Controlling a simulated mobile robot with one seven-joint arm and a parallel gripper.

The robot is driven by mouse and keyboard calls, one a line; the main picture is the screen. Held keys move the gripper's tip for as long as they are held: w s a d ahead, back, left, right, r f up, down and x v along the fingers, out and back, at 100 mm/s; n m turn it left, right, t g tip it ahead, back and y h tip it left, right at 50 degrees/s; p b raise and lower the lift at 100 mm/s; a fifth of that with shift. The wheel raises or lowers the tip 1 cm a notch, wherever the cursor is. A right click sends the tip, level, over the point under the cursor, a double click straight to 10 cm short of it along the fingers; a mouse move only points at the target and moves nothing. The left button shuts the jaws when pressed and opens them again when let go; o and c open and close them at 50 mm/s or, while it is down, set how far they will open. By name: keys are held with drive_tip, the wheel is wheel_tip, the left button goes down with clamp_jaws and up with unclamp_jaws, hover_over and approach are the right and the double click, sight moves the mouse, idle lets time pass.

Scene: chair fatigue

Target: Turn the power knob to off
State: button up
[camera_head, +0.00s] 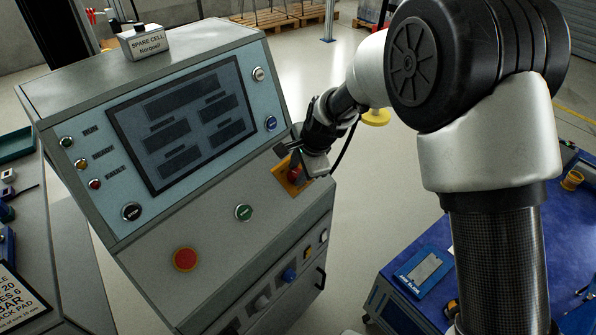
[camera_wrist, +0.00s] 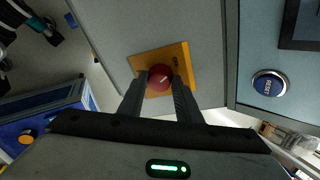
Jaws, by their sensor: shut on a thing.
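The power knob (camera_head: 294,174) is a red round knob on a yellow-orange plate at the right side of the grey console's sloped front. In the wrist view the red knob (camera_wrist: 160,77) sits on its orange plate (camera_wrist: 184,55), with a pale line across its face. My gripper (camera_head: 301,163) reaches the knob from the right in the head view. Its two dark fingers (camera_wrist: 160,84) are shut on the knob, one on each side. The fingers partly hide the plate, and the markings on it are too small to read.
The console (camera_head: 235,187) also carries a large red button (camera_head: 185,259), a green button (camera_head: 243,212), a screen (camera_head: 185,122) and a blue button (camera_head: 270,123). A small sign box (camera_head: 143,42) stands on top. A blue workbench (camera_head: 393,268) lies to the right, with bare floor between.

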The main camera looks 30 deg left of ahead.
idle(0.3)
drive_tip(key=o, duration=1)
drive_tip(key=shift+o, duration=0.2)
drive_tip(key=p+v, duration=0.2)
drive_tip(key=v, duration=1.5)
drive_tip(key=shift+r, duration=0.15)
drive_tip(key=shift+d, duration=0.2)
